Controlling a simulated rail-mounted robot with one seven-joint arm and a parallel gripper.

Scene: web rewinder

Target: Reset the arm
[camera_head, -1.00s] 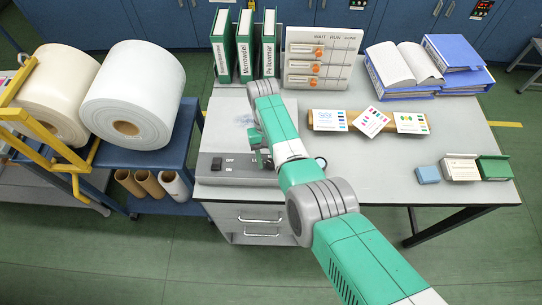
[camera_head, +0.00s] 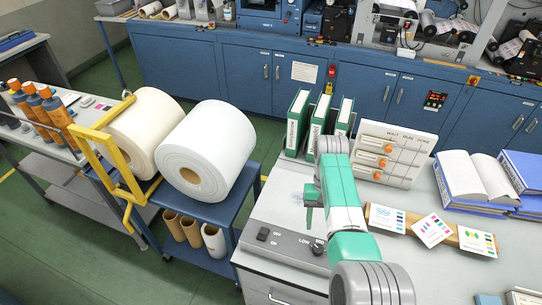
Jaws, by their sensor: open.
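My arm, green and grey, reaches from the bottom of the picture over the desk (camera_head: 450,258). Its wrist is bent near the three green binders and the panel with orange knobs. My gripper (camera_head: 309,212) points down beside the forearm, above the light plate at the desk's left part. It is small and partly hidden by my arm. Its jaws are open, and I see nothing held in them.
Green binders (camera_head: 297,122) and the WAIT/RUN/DONE panel (camera_head: 391,152) stand behind my wrist. A control box (camera_head: 283,247) is at the desk's front. Sample cards (camera_head: 432,230) lie right of my arm. A blue cart (camera_head: 222,211) with large rolls stands left.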

